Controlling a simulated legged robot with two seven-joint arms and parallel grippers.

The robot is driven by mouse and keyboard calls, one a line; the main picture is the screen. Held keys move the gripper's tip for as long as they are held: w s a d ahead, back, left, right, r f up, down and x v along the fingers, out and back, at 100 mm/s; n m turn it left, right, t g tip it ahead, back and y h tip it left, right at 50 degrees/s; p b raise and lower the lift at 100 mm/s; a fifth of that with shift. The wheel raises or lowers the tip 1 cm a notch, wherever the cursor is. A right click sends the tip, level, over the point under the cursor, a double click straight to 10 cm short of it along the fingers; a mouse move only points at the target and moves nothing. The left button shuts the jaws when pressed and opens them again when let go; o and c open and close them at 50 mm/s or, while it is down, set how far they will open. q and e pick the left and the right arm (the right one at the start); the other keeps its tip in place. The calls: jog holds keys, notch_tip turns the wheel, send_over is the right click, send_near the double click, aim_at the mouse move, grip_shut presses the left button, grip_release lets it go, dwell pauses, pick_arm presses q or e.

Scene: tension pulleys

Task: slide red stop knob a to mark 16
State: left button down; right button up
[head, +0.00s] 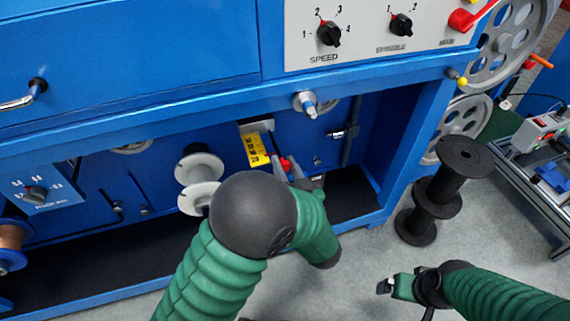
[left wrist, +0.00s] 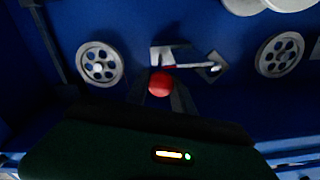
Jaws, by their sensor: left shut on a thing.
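The red stop knob (head: 285,164) is inside the blue machine's lower bay, at the right end of a yellow marked scale (head: 255,150). My left gripper (head: 290,172) reaches into the bay and is shut on the knob. In the left wrist view the red knob (left wrist: 160,84) sits between the two finger tips, in front of a grey metal bracket (left wrist: 175,55). The mark beside the knob is too small to read. My right gripper (head: 388,286) is low at the right, outside the machine, and its finger gap is not clear.
A white spool (head: 200,168) stands left of the scale. Two grey pulleys (left wrist: 99,64) (left wrist: 280,54) flank the bracket. A black spool (head: 437,190) stands on the floor at right. The machine's blue post (head: 410,140) edges the bay.

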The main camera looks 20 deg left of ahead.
pick_arm(q)
jog(key=shift+d, duration=0.1)
jog(key=shift+w, duration=0.1)
jog(key=shift+p+x, duration=0.95)
jog(key=shift+x, duration=0.15)
jog(key=shift+w, duration=0.1)
jog(key=c, duration=1.1)
grip_release()
